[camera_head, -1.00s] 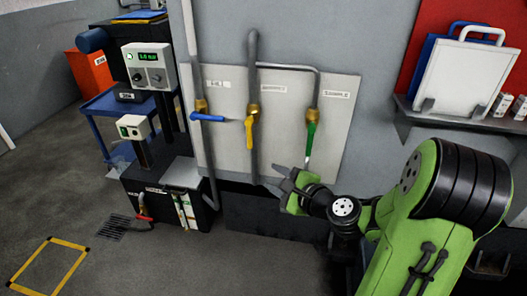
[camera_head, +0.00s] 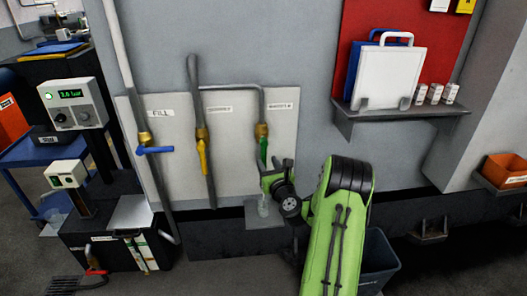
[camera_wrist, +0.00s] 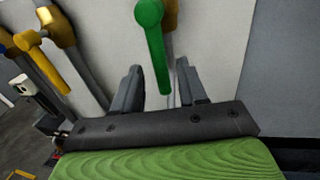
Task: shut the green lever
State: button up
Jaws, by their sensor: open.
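The green lever (camera_head: 263,150) hangs down along its pipe below a brass valve (camera_head: 261,131) on the pale wall panel, at the right of three levers. In the wrist view the green lever (camera_wrist: 154,40) points down, its lower end between my two fingers. My gripper (camera_wrist: 156,88) is open, with one finger on each side of the lever; I see gaps and cannot tell of any contact. In the head view my gripper (camera_head: 270,180) is just below the lever and partly hidden by my wrist.
A yellow lever (camera_head: 203,157) hangs down on the middle pipe. A blue lever (camera_head: 155,150) lies crosswise on the left pipe. A shelf (camera_head: 400,112) with white and blue boards and several small jars is at the right. A grey bin (camera_head: 378,262) stands below my arm.

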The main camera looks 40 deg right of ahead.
aim_at(265, 159)
jog(key=x, duration=0.4)
jog(key=shift+w+p, duration=0.2)
jog(key=shift+p, duration=0.1)
grip_shut()
